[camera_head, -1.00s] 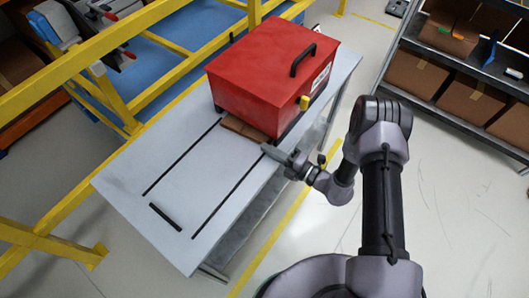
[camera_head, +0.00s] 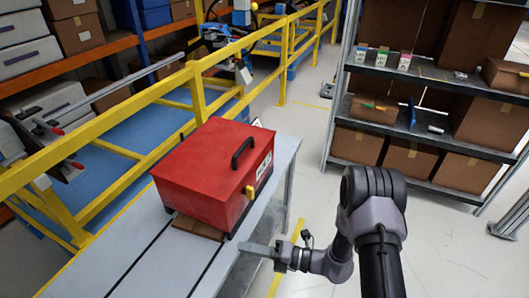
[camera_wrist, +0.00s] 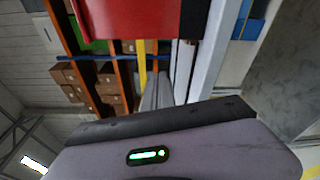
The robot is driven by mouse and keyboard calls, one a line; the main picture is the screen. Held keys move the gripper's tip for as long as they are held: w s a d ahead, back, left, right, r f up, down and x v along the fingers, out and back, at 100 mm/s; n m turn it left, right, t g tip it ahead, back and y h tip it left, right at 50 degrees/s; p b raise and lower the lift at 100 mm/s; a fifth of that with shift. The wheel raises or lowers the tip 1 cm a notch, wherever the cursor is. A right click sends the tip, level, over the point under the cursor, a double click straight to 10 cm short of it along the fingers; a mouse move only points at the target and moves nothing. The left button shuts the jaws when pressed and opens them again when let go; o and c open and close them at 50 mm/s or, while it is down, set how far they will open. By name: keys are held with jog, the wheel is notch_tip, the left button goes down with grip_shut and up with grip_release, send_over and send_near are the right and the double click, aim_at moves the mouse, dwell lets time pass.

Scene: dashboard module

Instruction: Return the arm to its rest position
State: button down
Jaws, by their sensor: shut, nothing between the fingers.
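My gripper (camera_head: 262,249) is in the head view at the right edge of the grey table (camera_head: 120,250), just in front of the red box. It is shut and holds nothing. My arm reaches to it from the lower right. The red box (camera_head: 215,165) has a black handle and a yellow latch and stands closed on the table. In the wrist view the red box (camera_wrist: 140,18) shows at the top, and a grey part of my own arm fills the bottom.
A brown flat piece (camera_head: 198,228) lies by the box's front. Yellow railing (camera_head: 200,95) runs behind the table. A dark shelf (camera_head: 430,85) with cardboard boxes stands at the right. The pale floor (camera_head: 300,160) between table and shelf is clear.

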jog(key=s+d+r+n+g+h, duration=0.1)
jog(key=s+r+n+g+h, duration=0.3)
jog(key=r+n, duration=0.45)
jog(key=s+d+r+n+g+h, duration=0.1)
jog(key=s+r+n+g+h, duration=0.1)
jog(key=s+r+n, duration=0.55)
jog(key=s+d+r+n+t+h, duration=0.3)
jog(key=d+r+n+t+h, duration=0.1)
jog(key=d+n, duration=0.3)
jog(key=s+d+r+n+t+h, duration=0.4)
jog(key=d+r+n+h, duration=0.1)
jog(key=d+r+n, duration=0.1)
jog(key=shift+d+r+n, duration=0.35)
jog(key=shift+d+n, duration=0.5)
jog(key=shift+n, duration=0.35)
